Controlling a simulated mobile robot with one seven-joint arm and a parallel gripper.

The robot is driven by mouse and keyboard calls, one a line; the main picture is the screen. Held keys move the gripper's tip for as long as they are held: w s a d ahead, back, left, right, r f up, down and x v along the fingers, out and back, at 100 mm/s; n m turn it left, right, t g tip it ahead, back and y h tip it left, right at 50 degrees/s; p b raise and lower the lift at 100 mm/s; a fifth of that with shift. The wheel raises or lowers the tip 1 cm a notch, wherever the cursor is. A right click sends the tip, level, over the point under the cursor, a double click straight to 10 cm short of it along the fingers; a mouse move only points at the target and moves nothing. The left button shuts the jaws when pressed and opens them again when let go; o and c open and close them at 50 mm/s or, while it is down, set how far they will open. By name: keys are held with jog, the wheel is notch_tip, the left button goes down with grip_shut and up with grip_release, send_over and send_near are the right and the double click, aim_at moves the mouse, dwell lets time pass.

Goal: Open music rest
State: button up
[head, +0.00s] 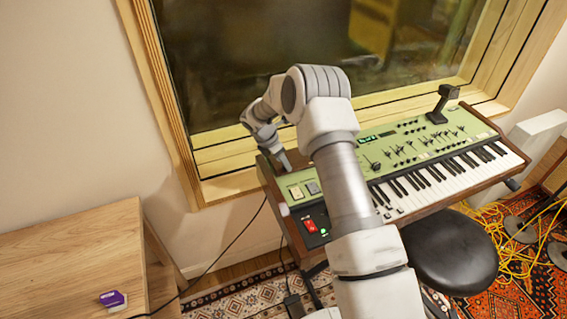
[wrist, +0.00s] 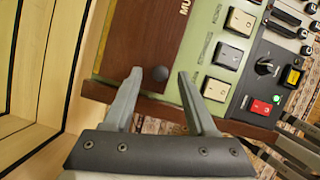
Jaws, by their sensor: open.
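The keyboard synthesizer (head: 410,150) has a green panel and wooden sides and stands under the window. In the wrist view a brown panel (wrist: 145,45) lies in the green top, with part of a label starting "MU" in view; it looks like the music rest, lying flat. A round dark knob (wrist: 160,73) sits at its near edge. My gripper (wrist: 159,76) is open, with one fingertip on each side of the knob in the picture; I cannot tell whether they touch it. In the head view my gripper (head: 284,162) is at the synthesizer's left end, and my arm hides much of the panel there.
White and grey buttons (wrist: 228,54) and a red switch (wrist: 262,107) lie right of the knob. The wooden window frame (head: 225,187) is close behind. A wooden table (head: 75,255) stands at left, a black stool (head: 450,250) in front, and yellow cables (head: 515,245) at right.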

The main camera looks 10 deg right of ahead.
jog(key=shift+x, duration=0.75)
grip_shut()
dwell(0.9)
